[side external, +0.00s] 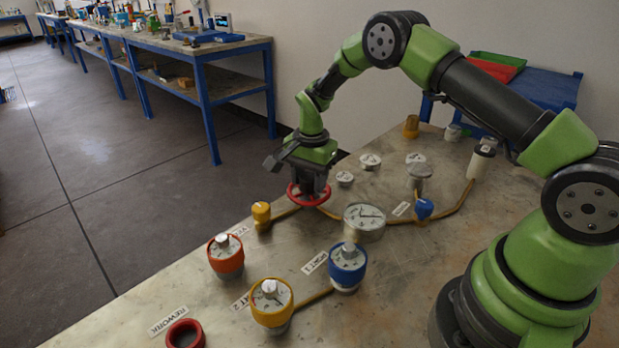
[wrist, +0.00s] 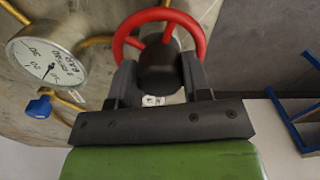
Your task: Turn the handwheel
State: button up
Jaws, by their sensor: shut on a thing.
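The red handwheel (side external: 308,195) sits on the metal table, at the end of a yellow hose line. In the wrist view its red rim (wrist: 133,20) and spokes surround a dark round hub (wrist: 160,65). My gripper (side external: 308,180) is directly above the handwheel and points down. In the wrist view the two dark fingers of my gripper (wrist: 158,78) stand on either side of the hub and are closed on the handwheel. The exact contact points of the fingertips are partly hidden.
A pressure gauge (side external: 365,221) stands just right of the handwheel, with a blue valve (side external: 424,208) beyond. A yellow fitting (side external: 261,213) is close on the left. Orange (side external: 226,257), yellow (side external: 272,303) and blue (side external: 347,267) dial vessels stand in front. A red ring (side external: 185,334) lies near the bottom edge.

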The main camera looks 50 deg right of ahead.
aim_at(311, 176)
jog(key=shift+m, duration=0.4)
jog(key=o, duration=0.9)
notch_tip(311, 176, up, 10)
jog(key=shift+s, duration=0.15)
jog(key=shift+r, duration=0.1)
